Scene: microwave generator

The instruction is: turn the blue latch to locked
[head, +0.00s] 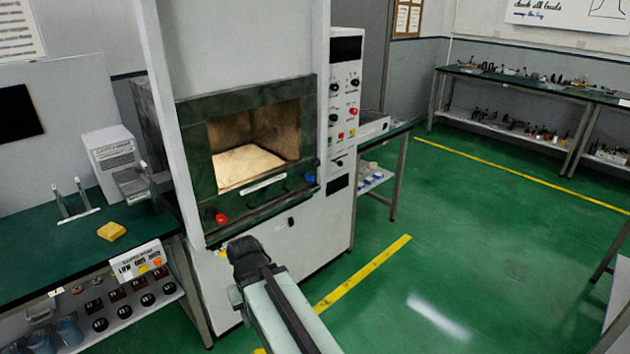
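The blue latch (310,177) is a small blue piece at the right lower corner of the dark green front frame (196,150) of the machine. Its exact turn angle is too small to tell. A red knob (221,218) sits at the left lower corner of the same front. The chamber (256,150) between them stands open to view, with a pale lit floor. My gripper (243,249) is dark and is seen from behind, low in front of the machine, below and left of the blue latch and apart from it. Its fingers are not clear, so I cannot tell its opening.
A control panel (344,110) with knobs and buttons stands right of the chamber. Open green floor (460,230) with yellow lines lies to the right.

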